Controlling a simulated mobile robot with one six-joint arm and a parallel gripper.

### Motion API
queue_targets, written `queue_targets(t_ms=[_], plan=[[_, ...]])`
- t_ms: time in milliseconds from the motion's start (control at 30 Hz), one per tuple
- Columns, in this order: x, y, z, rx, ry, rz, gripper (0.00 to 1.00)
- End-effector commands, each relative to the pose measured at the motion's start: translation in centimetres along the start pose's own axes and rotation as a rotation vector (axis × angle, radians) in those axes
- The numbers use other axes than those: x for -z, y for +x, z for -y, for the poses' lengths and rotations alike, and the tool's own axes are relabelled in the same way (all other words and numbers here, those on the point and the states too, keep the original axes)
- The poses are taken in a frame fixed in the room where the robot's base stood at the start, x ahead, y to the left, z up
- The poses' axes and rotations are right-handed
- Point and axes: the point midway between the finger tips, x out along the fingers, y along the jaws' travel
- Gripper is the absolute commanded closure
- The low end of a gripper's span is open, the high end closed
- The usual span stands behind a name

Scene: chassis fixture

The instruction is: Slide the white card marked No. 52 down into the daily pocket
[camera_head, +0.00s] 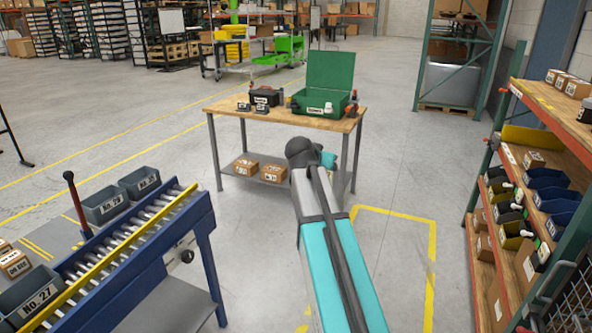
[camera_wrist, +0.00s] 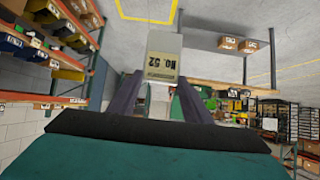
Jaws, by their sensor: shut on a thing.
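The card marked No. 52 (camera_wrist: 163,50) shows in the wrist view, pale grey-white with a tan band. Its black lettering reads upside down. My gripper (camera_wrist: 157,88) is shut on the card, with one dark finger on either side of its lower part. The card stands out beyond the fingers, and I see it touching nothing else. In the head view my arm reaches toward the wooden table, and its own links hide the gripper and card. I cannot make out a pocket marked daily in either view.
A wooden table (camera_head: 222,106) carries an open green case (camera_head: 330,82) and a black toolbox (camera_head: 266,96). A roller conveyor (camera_head: 120,240) with grey bins stands at the left. A shelf rack (camera_head: 545,110) with bins stands at the right. The floor between is clear.

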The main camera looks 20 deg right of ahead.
Motion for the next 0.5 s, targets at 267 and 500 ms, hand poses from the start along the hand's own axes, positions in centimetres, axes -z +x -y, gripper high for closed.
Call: queue_targets(t_ms=[267, 500], plan=[[3.6, 3.1, -8.1, -0.161, 0.110, -0.001, 0.87], [6.1, 4.8, -15.3, -0.291, 0.199, 0.000, 0.87]])
